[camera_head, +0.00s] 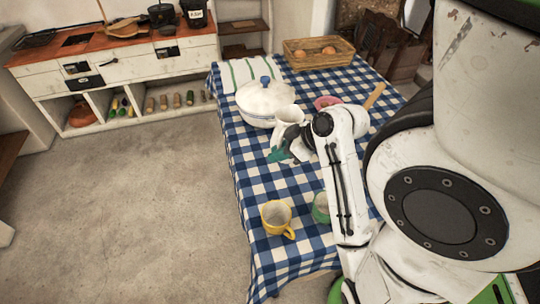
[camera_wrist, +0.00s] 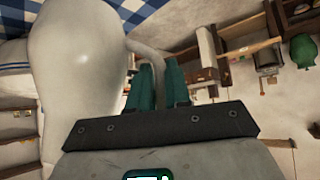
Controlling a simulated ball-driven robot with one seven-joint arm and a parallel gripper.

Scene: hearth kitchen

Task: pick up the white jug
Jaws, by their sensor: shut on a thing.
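The white jug (camera_head: 287,117) is over the checked table, just in front of the lidded white tureen, partly hidden by my arm. In the wrist view the jug's rounded body (camera_wrist: 75,75) fills the left side. Its curved handle runs between the two teal fingers of my gripper (camera_wrist: 159,75), which is shut on it. My gripper (camera_head: 279,154) shows only in part in the head view, beside and below the jug. I cannot tell whether the jug's base touches the cloth.
The lidded tureen (camera_head: 264,102) stands close behind the jug. A yellow mug (camera_head: 276,215) and a green mug (camera_head: 320,207) stand nearer on the tablecloth (camera_head: 246,152). A pink bowl (camera_head: 326,101) is to the right. A basket (camera_head: 318,52) is at the far end.

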